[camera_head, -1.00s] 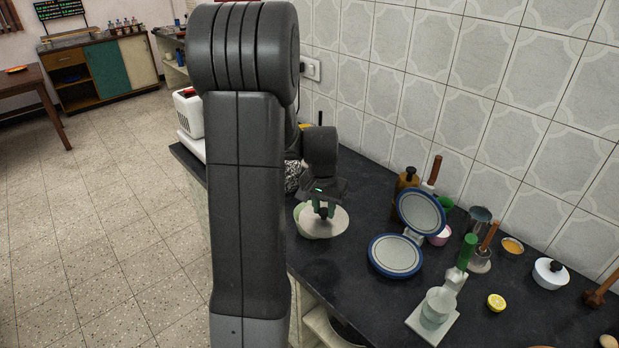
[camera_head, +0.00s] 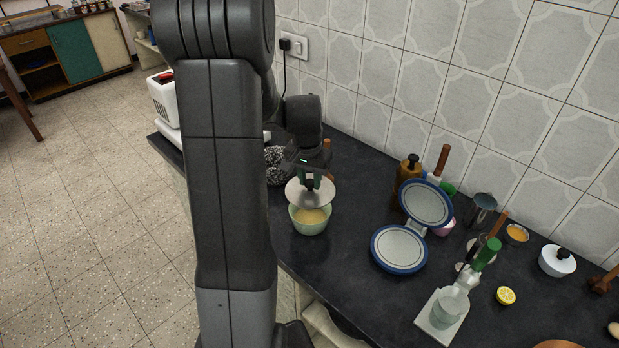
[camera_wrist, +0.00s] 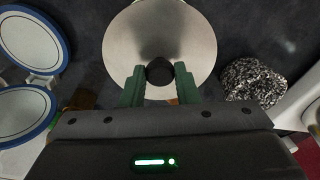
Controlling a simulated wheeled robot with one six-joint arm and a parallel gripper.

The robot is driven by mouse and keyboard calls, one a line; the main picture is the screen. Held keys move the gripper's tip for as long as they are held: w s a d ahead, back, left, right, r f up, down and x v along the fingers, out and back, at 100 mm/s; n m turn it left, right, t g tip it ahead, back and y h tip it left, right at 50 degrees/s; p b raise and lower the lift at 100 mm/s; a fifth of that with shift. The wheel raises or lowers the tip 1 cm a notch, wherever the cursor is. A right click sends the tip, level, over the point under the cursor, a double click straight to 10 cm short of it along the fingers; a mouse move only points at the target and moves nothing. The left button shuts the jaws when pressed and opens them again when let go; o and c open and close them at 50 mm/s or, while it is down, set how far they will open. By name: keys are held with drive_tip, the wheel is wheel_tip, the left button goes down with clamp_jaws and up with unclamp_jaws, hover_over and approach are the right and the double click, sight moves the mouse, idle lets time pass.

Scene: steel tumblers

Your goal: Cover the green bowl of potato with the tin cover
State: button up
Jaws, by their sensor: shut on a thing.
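The green bowl (camera_head: 310,227) stands upright on the dark counter, with yellowish potato (camera_head: 308,215) showing inside it. My gripper (camera_head: 311,184) is shut on the black knob of the round tin cover (camera_head: 299,194). The cover is roughly level and hangs above the bowl's far side, hiding the far rim. It looks raised clear of the bowl. In the wrist view my gripper (camera_wrist: 160,76) has its green fingers on both sides of the knob, and the cover (camera_wrist: 187,38) fills the top middle. The bowl is mostly hidden there behind the cover and fingers.
A blue-rimmed two-plate device (camera_head: 399,250) stands open right of the bowl.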

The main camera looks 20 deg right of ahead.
sight(309, 191)
drive_tip(key=shift+f+b, duration=2.05)
drive_tip(key=shift+f, duration=0.7)
drive_tip(key=shift+f+b, duration=0.6)
drive_tip(key=shift+f, duration=0.05)
drive_tip(key=o, duration=1)
drive_tip(key=shift+o, duration=0.2)
wheel_tip(309, 191, up, 14)
drive_tip(key=s+a, duration=0.1)
drive_tip(key=shift+a, duration=0.15)
drive_tip(key=shift+f, duration=0.25)
